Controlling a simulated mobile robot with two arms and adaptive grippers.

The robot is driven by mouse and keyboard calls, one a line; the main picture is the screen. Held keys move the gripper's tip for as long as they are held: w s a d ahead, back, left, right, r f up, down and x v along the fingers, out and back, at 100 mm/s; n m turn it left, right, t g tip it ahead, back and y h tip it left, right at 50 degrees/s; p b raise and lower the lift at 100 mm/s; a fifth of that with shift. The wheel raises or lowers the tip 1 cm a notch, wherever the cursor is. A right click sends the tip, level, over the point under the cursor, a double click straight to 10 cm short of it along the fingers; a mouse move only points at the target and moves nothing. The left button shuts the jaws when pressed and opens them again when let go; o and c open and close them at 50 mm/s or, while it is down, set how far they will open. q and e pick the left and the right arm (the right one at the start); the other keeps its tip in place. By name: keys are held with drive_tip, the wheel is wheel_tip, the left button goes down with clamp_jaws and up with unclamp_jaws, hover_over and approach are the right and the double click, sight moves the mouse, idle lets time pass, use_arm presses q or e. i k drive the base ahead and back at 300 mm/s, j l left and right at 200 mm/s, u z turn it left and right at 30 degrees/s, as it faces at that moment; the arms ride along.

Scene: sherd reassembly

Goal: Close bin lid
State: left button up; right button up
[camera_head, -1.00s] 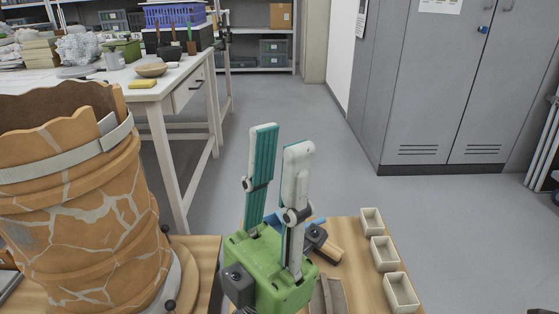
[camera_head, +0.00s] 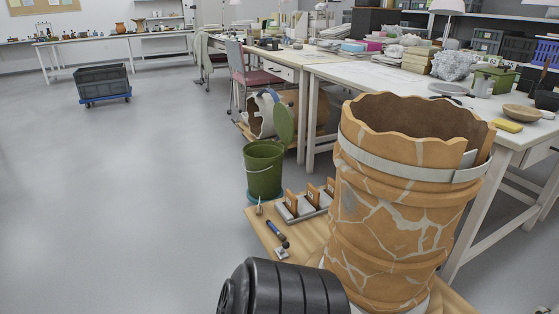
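A green bin (camera_head: 264,172) stands on the floor at the middle of the view, just beyond the wooden board. Its green lid (camera_head: 285,124) is open and stands nearly upright on the right side of the bin's rim. A thin handle hangs across the front of the bin. Neither of my grippers shows in the view now.
A large cracked terracotta vessel (camera_head: 395,215) with a grey strap stands on the wooden board (camera_head: 312,240), right of the bin. Small tools and a rack (camera_head: 303,203) lie there. A white table (camera_head: 370,75) is behind. Floor left of the bin is clear.

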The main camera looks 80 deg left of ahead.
sight(284, 126)
drive_tip(key=u, duration=2.9)
drive_tip(key=i+j+z, duration=0.35)
drive_tip(key=i+j, duration=0.6)
drive_tip(key=i, duration=0.35)
drive_tip(key=i+j+z, duration=0.35)
drive_tip(key=i+j, duration=0.85)
drive_tip(key=j, duration=0.1)
